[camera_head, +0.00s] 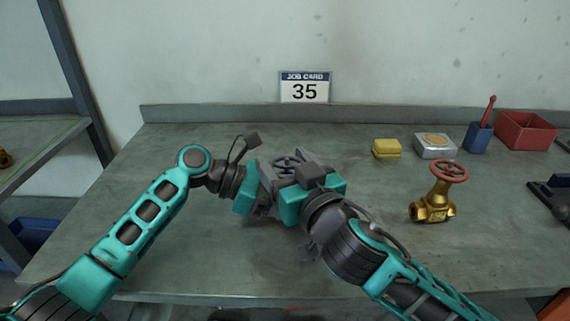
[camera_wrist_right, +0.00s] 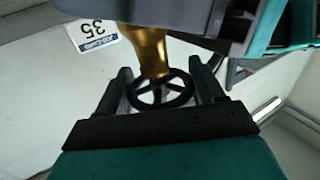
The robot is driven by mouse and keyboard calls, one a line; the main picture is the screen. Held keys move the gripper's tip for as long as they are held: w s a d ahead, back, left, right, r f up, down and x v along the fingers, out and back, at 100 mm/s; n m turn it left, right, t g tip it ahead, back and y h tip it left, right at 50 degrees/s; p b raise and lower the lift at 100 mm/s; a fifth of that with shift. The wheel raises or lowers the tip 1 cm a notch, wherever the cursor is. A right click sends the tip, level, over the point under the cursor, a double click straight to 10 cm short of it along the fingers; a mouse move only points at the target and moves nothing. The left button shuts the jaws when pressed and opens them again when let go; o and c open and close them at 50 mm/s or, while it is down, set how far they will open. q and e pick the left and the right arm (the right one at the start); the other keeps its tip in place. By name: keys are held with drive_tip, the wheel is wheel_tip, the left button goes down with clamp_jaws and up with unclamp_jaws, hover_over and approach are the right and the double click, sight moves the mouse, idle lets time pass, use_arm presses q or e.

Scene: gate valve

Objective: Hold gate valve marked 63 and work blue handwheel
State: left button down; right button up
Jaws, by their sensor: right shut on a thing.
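A gate valve with a dark handwheel (camera_head: 286,163) is between my two grippers at mid-bench. Its brass neck (camera_wrist_right: 150,48) and wheel show in the right wrist view; its body is mostly hidden, and no number on it can be read. My right gripper (camera_wrist_right: 162,82) is shut on the handwheel, one finger on each side of the rim. My left gripper (camera_head: 260,192) is at the valve body from the left; its fingers and grip are hidden. A second brass gate valve (camera_head: 433,208) with a red handwheel (camera_head: 450,171) stands upright, apart, at the right.
A job card (camera_head: 304,87) on the wall reads 35. A yellow sponge (camera_head: 386,149), a metal tin (camera_head: 435,146), a blue cup (camera_head: 478,138) with a red tool and a red bin (camera_head: 526,130) stand at the back right. Dark tools lie at the right edge. The bench's left back is clear.

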drive_tip(key=shift+m+t+h, duration=0.8)
drive_tip(key=shift+m+h, duration=0.9)
drive_tip(key=shift+h, duration=0.8)
drive_tip(key=shift+d+h, duration=0.15)
drive_tip(key=shift+h, duration=0.15)
drive_tip(key=o, duration=1.1)
drive_tip(key=shift+c, duration=0.2)
drive_tip(key=shift+y, duration=0.5)
